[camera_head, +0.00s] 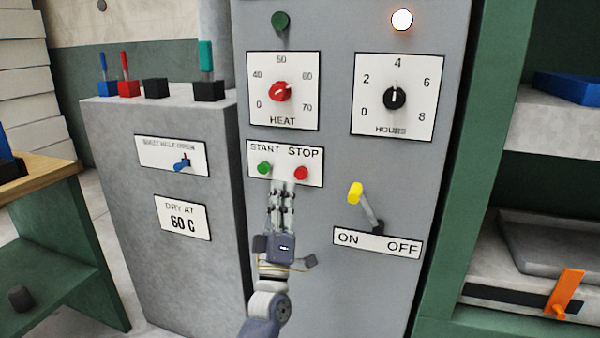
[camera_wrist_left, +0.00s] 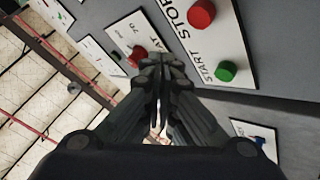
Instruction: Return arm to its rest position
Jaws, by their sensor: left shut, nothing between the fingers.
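My left gripper (camera_head: 282,190) is in front of the grey control cabinet (camera_head: 335,225), with its fingertips just below the START/STOP plate (camera_head: 313,155). Its fingers are shut and empty; they also show closed together in the left wrist view (camera_wrist_left: 162,75). The green START button (camera_head: 264,168) is up and left of the fingertips, and the red STOP button (camera_head: 301,173) is up and right. Both buttons show in the wrist view, red (camera_wrist_left: 201,14) above green (camera_wrist_left: 226,71). I cannot tell whether the fingertips touch the panel. My right gripper is not in view.
The cabinet carries a red HEAT knob (camera_head: 281,91), a black HOURS knob (camera_head: 395,98), a lit lamp (camera_head: 402,20) and a yellow-tipped ON/OFF lever (camera_head: 356,193) leaning toward ON. A lower grey cabinet (camera_head: 115,215) stands left. Green-framed shelving with an orange handle (camera_head: 566,291) stands right.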

